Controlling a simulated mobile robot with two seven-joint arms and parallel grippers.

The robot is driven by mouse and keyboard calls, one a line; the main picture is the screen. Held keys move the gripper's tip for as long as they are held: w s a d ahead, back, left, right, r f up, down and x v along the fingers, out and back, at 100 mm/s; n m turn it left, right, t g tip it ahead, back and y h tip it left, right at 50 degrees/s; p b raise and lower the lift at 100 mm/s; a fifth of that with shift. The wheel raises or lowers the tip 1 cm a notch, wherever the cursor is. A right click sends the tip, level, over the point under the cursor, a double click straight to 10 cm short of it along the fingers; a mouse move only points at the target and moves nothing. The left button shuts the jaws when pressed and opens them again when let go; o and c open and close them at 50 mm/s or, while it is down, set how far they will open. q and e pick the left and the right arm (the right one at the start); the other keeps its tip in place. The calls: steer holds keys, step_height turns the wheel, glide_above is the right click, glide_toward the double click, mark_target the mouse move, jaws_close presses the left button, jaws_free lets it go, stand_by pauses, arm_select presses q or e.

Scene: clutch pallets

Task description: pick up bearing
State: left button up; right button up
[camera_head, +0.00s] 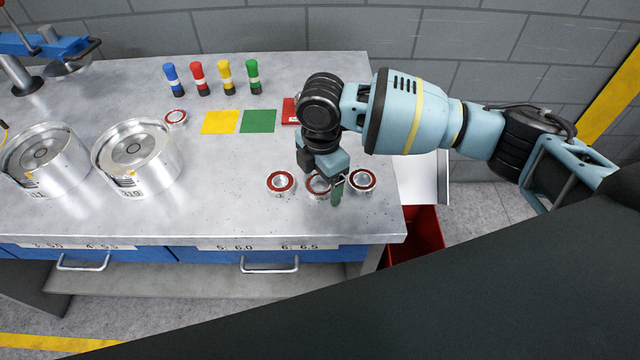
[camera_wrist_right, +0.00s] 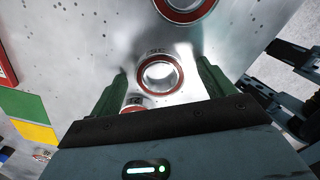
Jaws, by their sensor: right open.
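Three silver bearings with red rings stand in a row near the bench's right front: a left one (camera_head: 281,182), a middle one (camera_head: 316,186) and a right one (camera_head: 363,180). My right gripper (camera_head: 326,180) is over the middle bearing and partly hides it. In the right wrist view, the open green fingers (camera_wrist_right: 162,72) stand on either side of a bearing (camera_wrist_right: 158,74); I cannot tell whether they touch it. Another bearing (camera_wrist_right: 186,6) is beyond, and one (camera_wrist_right: 136,105) is partly hidden by the gripper's edge. My left gripper is not in view.
The grey metal bench (camera_head: 225,205) has two silver drums (camera_head: 137,158) at left. A fourth red-ringed bearing (camera_head: 176,117) lies near the yellow square (camera_head: 221,122) and green square (camera_head: 258,121). Several colored cylinders (camera_head: 226,77) stand behind. A red bin (camera_head: 423,230) is beyond the right edge.

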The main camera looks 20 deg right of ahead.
steer(key=c, duration=1.2)
steer(key=shift+o, duration=0.2)
steer(key=shift+r, duration=0.1)
